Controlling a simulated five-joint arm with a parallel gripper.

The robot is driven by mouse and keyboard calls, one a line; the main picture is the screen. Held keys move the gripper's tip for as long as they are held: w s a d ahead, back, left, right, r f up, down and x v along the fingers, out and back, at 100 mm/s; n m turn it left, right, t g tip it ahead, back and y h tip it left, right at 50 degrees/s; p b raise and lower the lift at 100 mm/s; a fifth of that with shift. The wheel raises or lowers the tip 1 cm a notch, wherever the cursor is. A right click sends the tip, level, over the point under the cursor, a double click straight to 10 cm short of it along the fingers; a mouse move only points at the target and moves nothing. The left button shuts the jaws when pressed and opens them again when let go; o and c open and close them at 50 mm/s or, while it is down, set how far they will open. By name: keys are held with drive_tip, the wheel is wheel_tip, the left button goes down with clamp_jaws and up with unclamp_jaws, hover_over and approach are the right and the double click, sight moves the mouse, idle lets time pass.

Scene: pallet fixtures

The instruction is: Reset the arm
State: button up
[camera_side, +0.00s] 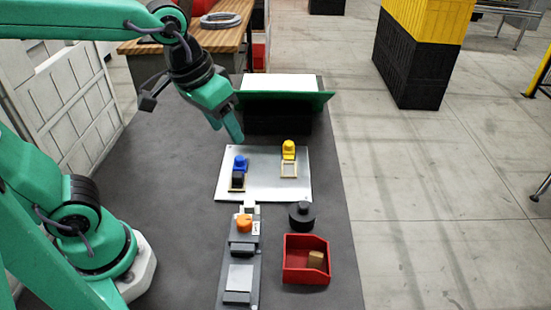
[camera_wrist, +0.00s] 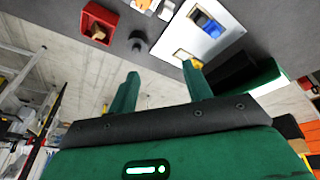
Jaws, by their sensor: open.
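My gripper (camera_side: 228,134) is raised at the back left of the pale plate (camera_side: 264,190), with green fingers above the table. In the wrist view its two fingers (camera_wrist: 160,72) stand apart with nothing between them. The plate bears a blue piece with a dark block (camera_side: 238,181) at its left and a yellow piece (camera_side: 288,151) above a small light frame (camera_side: 289,170) at its right. In the wrist view the blue piece (camera_wrist: 207,22) shows on the plate, and the yellow one (camera_wrist: 197,64) is partly hidden behind a finger.
In front of the plate, an orange knob (camera_side: 244,223) sits on a grey fixture. A black round piece (camera_side: 301,215) stands beside it. A red bin (camera_side: 305,275) holds a brown block (camera_side: 315,260). A black box with a green rim (camera_side: 318,100) stands behind the plate.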

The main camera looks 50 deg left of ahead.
drive_tip(key=s+a+f+t+y, duration=0.1)
drive_tip(key=s+a+t, duration=0.1)
drive_tip(key=s+a, duration=0.3)
drive_tip(key=shift+s+a, duration=0.15)
drive_tip(key=shift+a, duration=0.8)
